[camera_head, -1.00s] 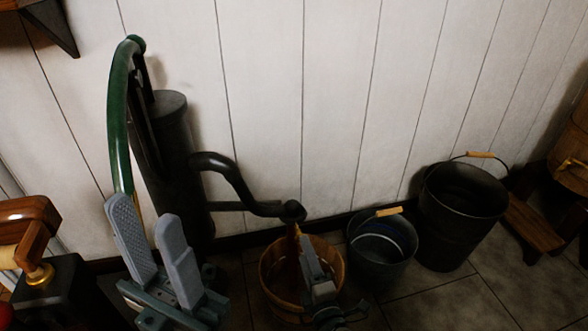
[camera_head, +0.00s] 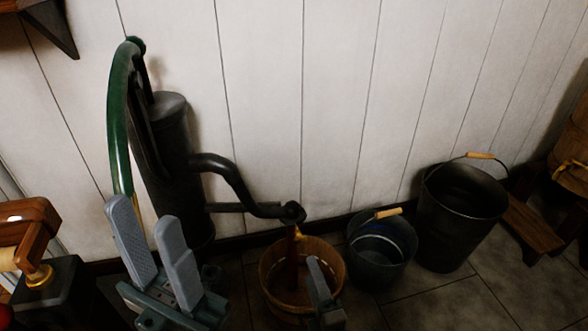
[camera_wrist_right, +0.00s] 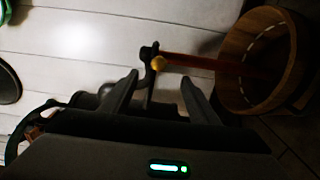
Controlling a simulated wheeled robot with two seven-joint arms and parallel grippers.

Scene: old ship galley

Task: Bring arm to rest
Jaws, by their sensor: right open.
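My left gripper (camera_head: 140,212) is open and empty, its two grey fingers apart in front of the foot of the pump. My right gripper (camera_head: 318,282) is low in the head view, in front of the wooden bucket, with only one finger clearly visible. The right wrist view shows both fingers of that right gripper (camera_wrist_right: 159,76) spread apart, with nothing gripped. The black spout end of the pump (camera_wrist_right: 148,52) appears beyond the gap between them.
The dark pump (camera_head: 172,150) has a green handle (camera_head: 118,120). A reddish-brown column (camera_head: 292,262) runs from its spout into the wooden bucket (camera_head: 335,262). A small metal bucket (camera_head: 378,262) and larger black bucket (camera_head: 455,225) stand right. Tiled floor (camera_head: 440,300) is clear before them.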

